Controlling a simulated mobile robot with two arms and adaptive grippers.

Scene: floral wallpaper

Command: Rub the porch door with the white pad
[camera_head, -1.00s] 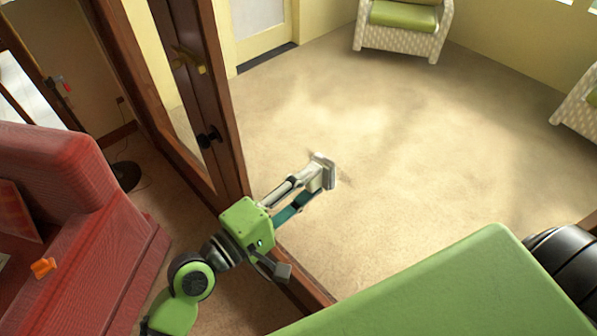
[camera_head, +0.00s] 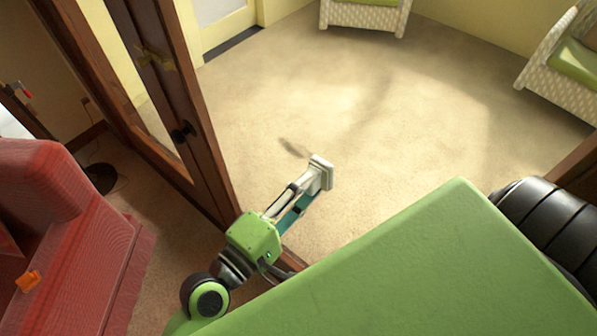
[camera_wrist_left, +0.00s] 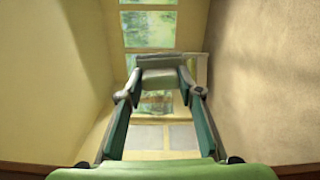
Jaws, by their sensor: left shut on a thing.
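My left gripper (camera_head: 311,181) is shut on the white pad (camera_head: 322,170) and holds it out over the beige floor. The pad also shows between the fingers in the left wrist view (camera_wrist_left: 165,78). The porch door (camera_head: 178,85) is a dark brown wooden frame with a glass pane and a black handle (camera_head: 183,131), left of the gripper in the head view. The pad is apart from the door. My right gripper is not in view.
A red sofa (camera_head: 90,235) stands at the left with a small orange thing (camera_head: 28,281) on it. A white wicker chair (camera_head: 365,18) is at the back and another (camera_head: 548,75) at the right. The beige floor (camera_head: 400,120) between them is clear.

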